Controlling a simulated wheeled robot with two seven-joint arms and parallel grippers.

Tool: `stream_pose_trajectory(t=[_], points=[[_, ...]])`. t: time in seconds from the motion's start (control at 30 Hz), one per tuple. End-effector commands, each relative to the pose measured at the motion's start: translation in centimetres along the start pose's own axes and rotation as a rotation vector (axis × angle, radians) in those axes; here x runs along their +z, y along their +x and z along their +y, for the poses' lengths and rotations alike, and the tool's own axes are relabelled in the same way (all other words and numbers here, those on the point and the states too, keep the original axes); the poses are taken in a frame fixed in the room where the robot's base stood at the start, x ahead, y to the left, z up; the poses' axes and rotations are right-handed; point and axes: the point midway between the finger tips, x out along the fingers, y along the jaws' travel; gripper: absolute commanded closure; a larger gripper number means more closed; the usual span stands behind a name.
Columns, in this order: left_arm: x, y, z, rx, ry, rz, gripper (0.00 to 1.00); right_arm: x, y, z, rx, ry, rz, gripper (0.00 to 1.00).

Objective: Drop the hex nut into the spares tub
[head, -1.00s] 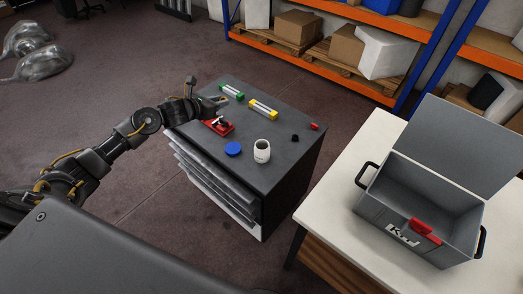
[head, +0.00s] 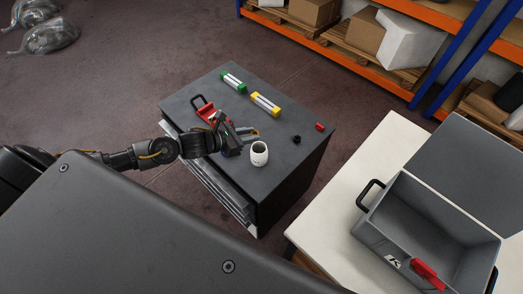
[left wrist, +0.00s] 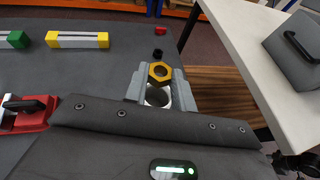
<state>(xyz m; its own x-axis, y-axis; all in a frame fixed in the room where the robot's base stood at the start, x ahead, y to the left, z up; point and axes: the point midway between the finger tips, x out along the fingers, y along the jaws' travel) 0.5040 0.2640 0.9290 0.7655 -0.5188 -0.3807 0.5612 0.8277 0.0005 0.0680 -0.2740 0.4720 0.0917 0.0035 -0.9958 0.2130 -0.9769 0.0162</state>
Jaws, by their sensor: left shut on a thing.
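My left gripper (head: 248,132) is above the dark cabinet top, close to the white tub. In the left wrist view the gripper (left wrist: 159,80) is shut on the gold hex nut (left wrist: 160,71), which sits between its two grey fingertips. The nut shows only as a small yellowish bit in the head view. The white round tub (head: 259,155) stands upright and open on the cabinet top. It shows partly behind and below the nut in the left wrist view (left wrist: 157,97). I cannot tell whether the nut is squarely over its mouth. My right gripper is not in view.
The cabinet top (head: 290,165) also holds a green-ended block (head: 233,83), a yellow-ended block (head: 265,104), a red clamp-like tool (head: 206,111), a small black piece (head: 296,139) and a red piece (head: 319,127). An open grey toolbox (head: 375,225) stands on the pale table to the right.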

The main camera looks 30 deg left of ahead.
Motion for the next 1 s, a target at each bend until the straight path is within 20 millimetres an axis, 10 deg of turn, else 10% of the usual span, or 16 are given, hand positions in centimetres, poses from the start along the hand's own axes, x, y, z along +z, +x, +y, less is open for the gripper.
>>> stream_pose_trajectory(t=[0.93, 1.0], points=[[-5.5, 2.4, 0.0, -0.001, 0.001, 0.001, 0.97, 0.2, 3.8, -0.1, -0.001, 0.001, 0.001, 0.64], [-5.5, 2.4, 0.0, -0.001, 0.001, 0.001, 0.68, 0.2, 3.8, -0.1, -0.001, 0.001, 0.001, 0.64]])
